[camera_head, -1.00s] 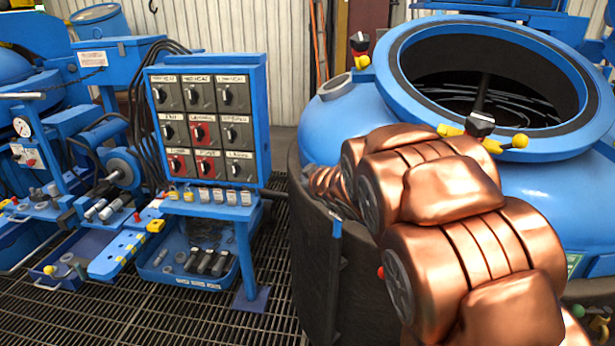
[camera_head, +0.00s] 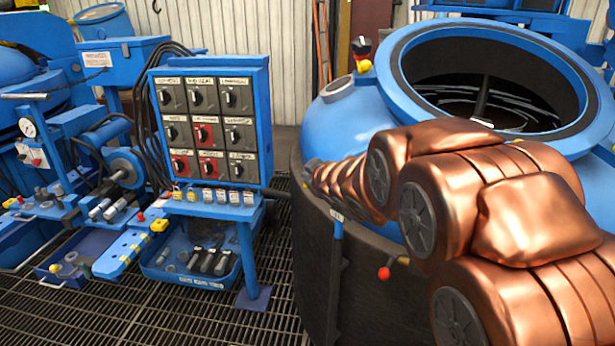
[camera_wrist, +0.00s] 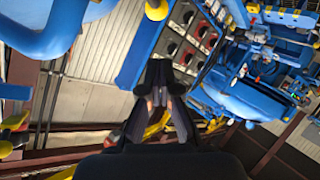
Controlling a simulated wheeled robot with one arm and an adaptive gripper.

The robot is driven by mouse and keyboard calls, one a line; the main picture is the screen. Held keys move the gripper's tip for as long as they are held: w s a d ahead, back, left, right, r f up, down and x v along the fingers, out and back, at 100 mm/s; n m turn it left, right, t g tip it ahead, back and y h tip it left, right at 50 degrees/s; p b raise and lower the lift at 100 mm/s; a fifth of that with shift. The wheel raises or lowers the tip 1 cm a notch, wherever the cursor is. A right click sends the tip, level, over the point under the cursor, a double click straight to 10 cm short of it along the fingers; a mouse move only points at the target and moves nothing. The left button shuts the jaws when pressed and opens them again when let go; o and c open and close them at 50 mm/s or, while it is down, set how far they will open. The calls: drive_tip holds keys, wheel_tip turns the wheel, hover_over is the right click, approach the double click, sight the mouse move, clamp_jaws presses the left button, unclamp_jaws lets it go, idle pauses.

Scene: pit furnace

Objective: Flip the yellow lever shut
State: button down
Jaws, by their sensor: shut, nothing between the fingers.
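My gripper (camera_wrist: 159,72) shows in the wrist view with its dark fingers together and nothing between them. In the head view my copper arm reaches left across the front of the blue furnace (camera_head: 345,117), and the gripper itself is not clearly seen. Another lever (camera_head: 362,50), with a dark knob and a yellow part, stands at the rim's left.
A blue control panel (camera_head: 264,115) with several switches stands left of the furnace. A blue bench with trays (camera_head: 190,281) is below it. A red ball (camera_head: 384,273) sits at the furnace's dark side wall. Open grating floor (camera_head: 130,320) lies at the front left.

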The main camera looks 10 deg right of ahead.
drive_tip(key=v, duration=0.6)
drive_tip(key=shift+s+b, duration=0.3)
drive_tip(key=shift+d, duration=0.1)
drive_tip(key=s+d+f+m+g+h+p, duration=0.1)
drive_tip(key=s+d+f+m+g+p, duration=0.3)
drive_tip(key=s, duration=0.9)
drive_tip(key=s+a+f+m+g+h+p, duration=0.15)
drive_tip(key=s+f+g, duration=0.45)
drive_tip(key=s, duration=0.8)
drive_tip(key=s+a+m+g, duration=0.1)
drive_tip(key=s+g, duration=0.1)
drive_tip(key=s, duration=0.4)
drive_tip(key=s+a+g+y, duration=0.1)
drive_tip(key=s+a+g, duration=0.1)
drive_tip(key=s, duration=0.4)
drive_tip(key=shift+s+a+r+m+g, duration=0.25)
drive_tip(key=shift+s+r+m+g, duration=0.1)
drive_tip(key=shift+g, duration=0.15)
drive_tip(key=shift+d+y, duration=0.15)
drive_tip(key=shift+y, duration=0.1)
